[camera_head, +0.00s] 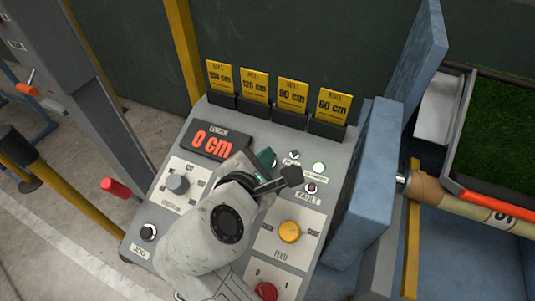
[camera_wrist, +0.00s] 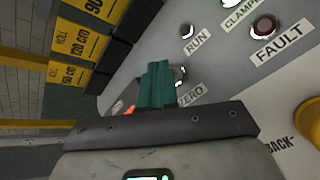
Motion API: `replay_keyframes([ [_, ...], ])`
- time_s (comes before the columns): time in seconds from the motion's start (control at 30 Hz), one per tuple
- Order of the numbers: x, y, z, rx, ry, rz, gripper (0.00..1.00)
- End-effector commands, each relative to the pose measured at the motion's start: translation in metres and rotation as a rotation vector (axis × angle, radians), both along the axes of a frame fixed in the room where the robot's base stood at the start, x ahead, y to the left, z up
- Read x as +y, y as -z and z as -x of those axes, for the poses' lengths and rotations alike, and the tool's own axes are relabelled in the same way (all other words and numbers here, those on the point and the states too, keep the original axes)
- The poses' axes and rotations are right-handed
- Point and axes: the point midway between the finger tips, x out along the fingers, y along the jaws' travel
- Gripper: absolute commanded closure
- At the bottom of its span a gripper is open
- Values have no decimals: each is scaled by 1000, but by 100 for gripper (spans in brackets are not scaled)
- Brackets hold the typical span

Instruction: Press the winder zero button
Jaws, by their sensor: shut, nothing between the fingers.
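The control panel (camera_head: 165,218) fills the middle of the head view, with a display (camera_head: 212,143) reading "0 cm" in red. My gripper (camera_head: 267,157) is over the panel's upper middle, its teal fingers closed together and empty. In the wrist view the shut fingers (camera_wrist: 158,84) point at the panel beside the ZERO label (camera_wrist: 190,95). The zero button is mostly hidden behind the fingers in the wrist view, and my wrist hides it in the head view. I cannot tell whether the fingertips touch it.
Yellow cards (camera_head: 292,93) stand behind. A blue upright plate (camera_head: 365,185) borders the right.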

Motion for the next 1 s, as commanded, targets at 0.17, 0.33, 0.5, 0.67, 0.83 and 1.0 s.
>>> replay_keyframes([
  [0.17, 1, -9, 2, 0, 0, 0, 100],
  [0.33, 1, -10, 3, 0, 0, -1, 100],
  [0.5, 1, -10, 3, -2, 0, -1, 100],
  [0.67, 1, -13, 4, -1, 0, -1, 100],
  [0.83, 3, -25, 7, -2, -1, -1, 100],
  [1.0, 4, -38, 11, -1, -1, 0, 100],
])
